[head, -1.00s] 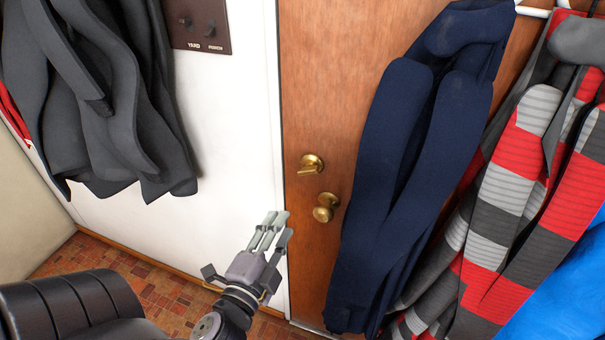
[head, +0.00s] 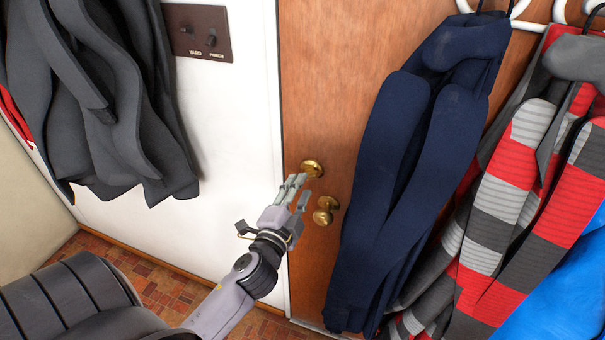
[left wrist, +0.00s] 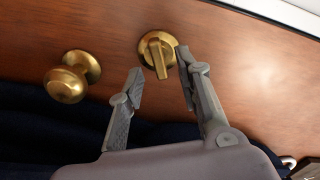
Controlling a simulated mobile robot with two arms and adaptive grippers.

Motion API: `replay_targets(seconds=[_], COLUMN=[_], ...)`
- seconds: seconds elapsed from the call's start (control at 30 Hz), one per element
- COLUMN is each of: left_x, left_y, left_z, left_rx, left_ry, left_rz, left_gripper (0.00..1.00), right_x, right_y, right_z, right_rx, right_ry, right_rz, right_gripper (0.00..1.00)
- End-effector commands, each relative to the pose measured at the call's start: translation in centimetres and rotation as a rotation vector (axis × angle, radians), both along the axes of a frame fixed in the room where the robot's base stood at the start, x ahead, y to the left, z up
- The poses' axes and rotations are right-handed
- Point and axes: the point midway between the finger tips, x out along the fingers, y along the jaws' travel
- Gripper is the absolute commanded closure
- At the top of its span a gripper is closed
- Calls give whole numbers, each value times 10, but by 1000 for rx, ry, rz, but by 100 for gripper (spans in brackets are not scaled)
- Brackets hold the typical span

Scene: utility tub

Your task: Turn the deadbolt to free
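The brass deadbolt (head: 312,168) is on the wooden door, above the round brass knob (head: 326,210). In the left wrist view the deadbolt's thumb-turn (left wrist: 158,58) stands out from its round plate, with the knob (left wrist: 72,78) to its left. My left gripper (head: 299,185) is at the deadbolt and hides part of it in the head view. In the left wrist view the left gripper (left wrist: 160,75) is open, with its fingertips either side of the thumb-turn. The right fingertip is very close to it; contact is unclear. My right gripper is not in view.
A navy coat (head: 410,180) hangs on the door just right of the knob. A striped garment (head: 515,200) hangs farther right. A dark coat (head: 110,100) and a switch plate (head: 198,32) are on the white wall at left.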

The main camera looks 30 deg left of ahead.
Motion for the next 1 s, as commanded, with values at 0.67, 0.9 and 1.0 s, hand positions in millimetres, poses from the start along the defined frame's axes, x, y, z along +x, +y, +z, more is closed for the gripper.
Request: replay_targets(seconds=[0.67, 0.9, 1.0], left_x=[39, 39, 39], left_y=[9, 9, 9], left_z=[0, 0, 0], left_rx=[0, 0, 0], left_ry=[0, 0, 0], left_rz=[-1, -1, -1], left_gripper=[70, 86, 93], right_x=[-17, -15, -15], right_y=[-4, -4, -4], right_z=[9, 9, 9], right_rx=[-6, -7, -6], right_ry=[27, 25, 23], right_rz=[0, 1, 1], right_gripper=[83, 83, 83])
